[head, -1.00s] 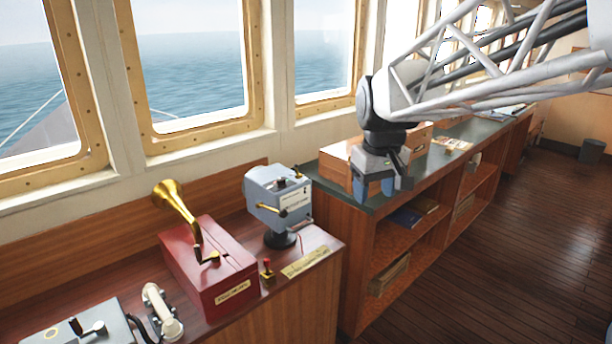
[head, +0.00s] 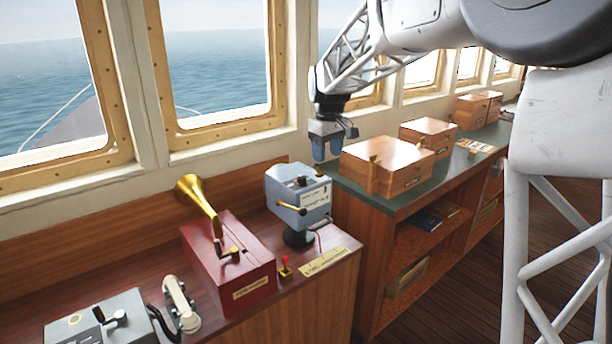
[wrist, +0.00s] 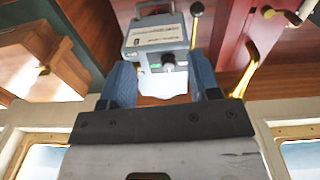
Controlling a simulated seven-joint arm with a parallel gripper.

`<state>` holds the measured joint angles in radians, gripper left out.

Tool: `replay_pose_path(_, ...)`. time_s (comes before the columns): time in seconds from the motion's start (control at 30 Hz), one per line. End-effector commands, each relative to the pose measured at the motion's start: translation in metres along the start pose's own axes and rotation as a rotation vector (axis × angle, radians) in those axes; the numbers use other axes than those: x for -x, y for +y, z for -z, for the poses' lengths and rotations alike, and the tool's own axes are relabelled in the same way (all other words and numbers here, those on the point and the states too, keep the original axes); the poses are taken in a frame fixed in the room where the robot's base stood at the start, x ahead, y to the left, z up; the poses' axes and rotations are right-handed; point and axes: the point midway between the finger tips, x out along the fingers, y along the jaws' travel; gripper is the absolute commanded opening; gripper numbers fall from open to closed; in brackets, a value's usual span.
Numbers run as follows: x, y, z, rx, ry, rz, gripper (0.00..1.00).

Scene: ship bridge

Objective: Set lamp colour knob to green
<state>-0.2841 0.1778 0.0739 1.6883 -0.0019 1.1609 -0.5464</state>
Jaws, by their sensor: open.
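The signal lamp (head: 297,200) is a blue-grey box on a dark round stand on the wooden console, with a brass side lever and small dark controls on top. In the wrist view the lamp (wrist: 150,38) shows a labelled panel, a dark knob (wrist: 168,62) and a black-tipped lever. I cannot read the knob's setting. My gripper (head: 333,148) has blue fingers and hangs above and right of the lamp, near the window wall, apart from it. In the wrist view the open fingers frame the lamp's near end, with nothing between them held.
A red box with a brass horn (head: 228,262) stands left of the lamp. A small red-knobbed lever (head: 285,268) and brass plate (head: 330,262) are in front. Wooden boxes (head: 388,166) stand on the green-topped cabinet at right. A white handset (head: 181,303) lies at front left.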

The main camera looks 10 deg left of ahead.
Motion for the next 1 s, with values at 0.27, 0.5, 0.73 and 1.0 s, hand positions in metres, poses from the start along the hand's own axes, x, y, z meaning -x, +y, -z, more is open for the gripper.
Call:
replay_pose_path(0.27, -0.027, 0.004, 0.073, 0.113, -0.021, 0.017, 0.57)
replay_pose_path(0.5, -0.040, 0.004, 0.107, 0.168, -0.031, 0.025, 0.57)
replay_pose_path(0.73, -0.042, 0.003, 0.112, 0.179, -0.032, 0.026, 0.57)
replay_pose_path(1.0, -0.043, 0.003, 0.112, 0.178, -0.032, 0.026, 0.57)
